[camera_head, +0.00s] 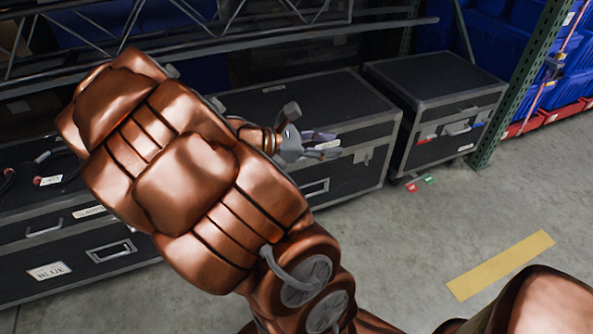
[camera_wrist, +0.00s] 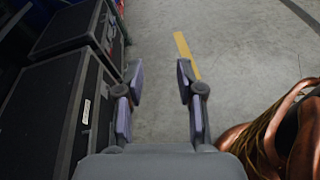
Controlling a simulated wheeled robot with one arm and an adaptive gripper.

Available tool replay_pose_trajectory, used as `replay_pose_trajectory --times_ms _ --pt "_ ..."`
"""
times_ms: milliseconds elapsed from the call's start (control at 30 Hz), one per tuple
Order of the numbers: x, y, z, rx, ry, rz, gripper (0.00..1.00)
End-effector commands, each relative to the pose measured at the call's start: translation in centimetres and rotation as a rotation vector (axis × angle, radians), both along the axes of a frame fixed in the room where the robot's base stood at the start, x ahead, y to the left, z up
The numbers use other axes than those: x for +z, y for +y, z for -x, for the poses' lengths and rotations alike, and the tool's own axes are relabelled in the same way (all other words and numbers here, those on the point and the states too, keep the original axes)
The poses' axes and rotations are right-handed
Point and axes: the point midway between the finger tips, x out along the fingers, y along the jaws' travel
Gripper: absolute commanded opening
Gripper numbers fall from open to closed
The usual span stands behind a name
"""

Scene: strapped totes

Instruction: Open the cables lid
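Several black, metal-edged cases with lids stand in a row. The left case (camera_head: 60,225) is partly behind my arm, with white labels on its front. The middle case (camera_head: 335,105) has its lid down and is partly hidden by my arm. The right case (camera_head: 435,85) is shut, with red, white and blue tags at its front. I cannot read which one is marked cables. My gripper (camera_head: 322,146) appears in front of the middle case. In the wrist view my gripper (camera_wrist: 160,80) has its fingers spread, with only floor between them; a case (camera_wrist: 50,115) lies left of them.
A metal rack (camera_head: 250,38) runs behind and over the cases. Blue bins (camera_head: 515,45) stand at the right behind a green post (camera_head: 520,85). The grey floor is open in front, with a yellow stripe (camera_head: 500,265). Small red and green tags (camera_head: 418,184) lie by the right case.

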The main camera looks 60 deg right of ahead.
Motion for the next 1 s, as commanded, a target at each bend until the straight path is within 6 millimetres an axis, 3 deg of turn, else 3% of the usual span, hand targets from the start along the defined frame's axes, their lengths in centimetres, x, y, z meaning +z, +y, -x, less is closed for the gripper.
replay_pose_trajectory --times_ms 33,200,467,700,900,1000 --pt "-1.6 -1.4 -0.6 0.028 0.084 0.011 0.37" --pt "-3.8 -5.7 -3.5 0.136 0.369 0.027 0.37" --pt "-10.1 -11.1 -9.4 0.308 0.816 0.009 0.37" --pt "-19.9 -14.7 -15.5 0.488 1.22 -0.042 0.37" --pt "-29.2 -15.9 -19.7 0.641 1.5 -0.086 0.37" --pt "-32.6 -16.0 -21.0 0.697 1.594 -0.098 0.37"
